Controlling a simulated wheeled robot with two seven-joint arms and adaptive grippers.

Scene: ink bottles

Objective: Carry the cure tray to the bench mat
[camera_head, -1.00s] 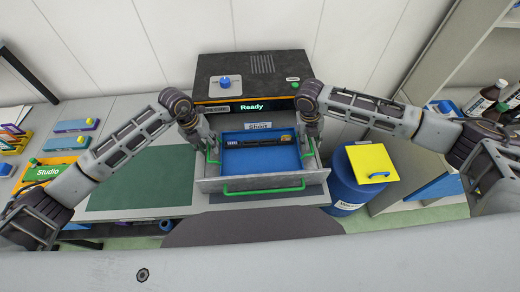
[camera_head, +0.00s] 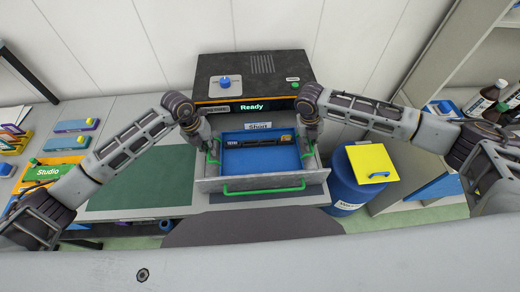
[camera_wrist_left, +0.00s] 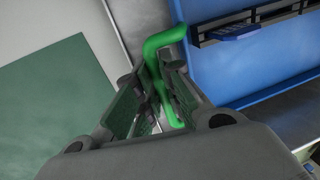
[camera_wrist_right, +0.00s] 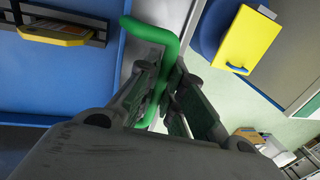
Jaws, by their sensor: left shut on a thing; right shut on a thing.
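The cure tray (camera_head: 260,162) is blue with a green handle on each side. It sits in the pulled-out grey drawer below the dark oven and holds a dark bar-shaped piece (camera_head: 258,141). My left gripper (camera_head: 213,152) is shut on the tray's left green handle (camera_wrist_left: 165,42). My right gripper (camera_head: 306,148) is shut on the right green handle (camera_wrist_right: 150,32). The fingers hide part of each handle. The bench mat (camera_head: 145,180) is a flat green sheet on the bench left of the drawer, and its visible surface is bare.
The grey drawer's front (camera_head: 220,187) has its own green handle. The dark oven (camera_head: 250,75) behind reads "Ready". A blue drum (camera_head: 350,190) with a yellow lid (camera_head: 372,163) stands at the right. Orange and blue boxes (camera_head: 72,142) lie left of the mat.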

